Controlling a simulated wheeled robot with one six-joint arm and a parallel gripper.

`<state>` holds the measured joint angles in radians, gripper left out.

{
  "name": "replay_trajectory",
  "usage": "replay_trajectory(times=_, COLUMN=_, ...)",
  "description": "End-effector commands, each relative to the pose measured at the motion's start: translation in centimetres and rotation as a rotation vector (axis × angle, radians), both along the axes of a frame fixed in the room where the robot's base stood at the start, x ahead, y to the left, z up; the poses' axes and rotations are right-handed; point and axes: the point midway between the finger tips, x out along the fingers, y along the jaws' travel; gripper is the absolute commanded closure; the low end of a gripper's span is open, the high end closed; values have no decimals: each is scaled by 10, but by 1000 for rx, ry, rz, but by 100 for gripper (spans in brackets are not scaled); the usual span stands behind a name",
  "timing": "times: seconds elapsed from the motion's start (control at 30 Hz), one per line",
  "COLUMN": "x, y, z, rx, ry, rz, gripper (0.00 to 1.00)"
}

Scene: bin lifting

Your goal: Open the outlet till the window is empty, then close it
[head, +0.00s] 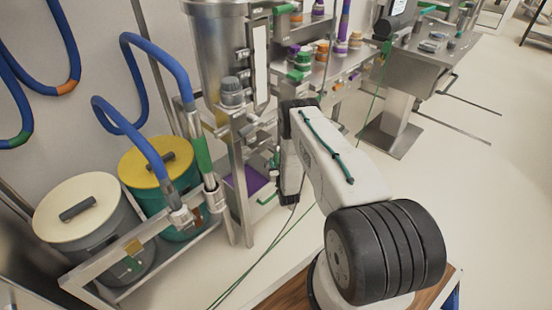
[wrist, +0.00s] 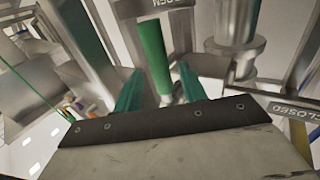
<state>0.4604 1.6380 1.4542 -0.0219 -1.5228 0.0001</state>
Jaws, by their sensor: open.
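A steel hopper (head: 215,45) stands at the top middle of the head view. A narrow upright framed strip (head: 259,55) at its right side may be the window; its contents are too small to tell. In the wrist view a green handle-like bar (wrist: 153,50) stands upright, its lower end between my fingers. My gripper (wrist: 161,88) is open, with one green finger on each side of the bar; I cannot tell whether either touches it. A plate marked CLOSED (wrist: 297,111) lies to the right. In the head view my gripper is mostly hidden behind my arm.
A steel frame post (head: 245,215) and a purple-topped box (head: 247,184) are beside my arm. Two lidded drums, cream (head: 78,200) and yellow (head: 157,160), stand left with blue hoses (head: 140,130). A steel bench (head: 425,72) stands at the right. Open floor lies right.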

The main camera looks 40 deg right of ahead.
Motion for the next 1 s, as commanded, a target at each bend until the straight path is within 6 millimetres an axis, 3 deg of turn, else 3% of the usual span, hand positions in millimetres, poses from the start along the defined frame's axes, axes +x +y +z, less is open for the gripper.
replay_trajectory(times=0.2, x=23, y=-11, z=0, rx=0, ry=-1, rz=1, gripper=58)
replay_trajectory(times=0.53, x=27, y=-12, z=0, rx=1, ry=0, rz=1, gripper=58)
replay_trajectory(times=0.7, x=27, y=-12, z=0, rx=1, ry=0, rz=1, gripper=100)
replay_trajectory(times=1.0, x=23, y=-22, z=0, rx=22, ry=5, rz=-12, gripper=100)
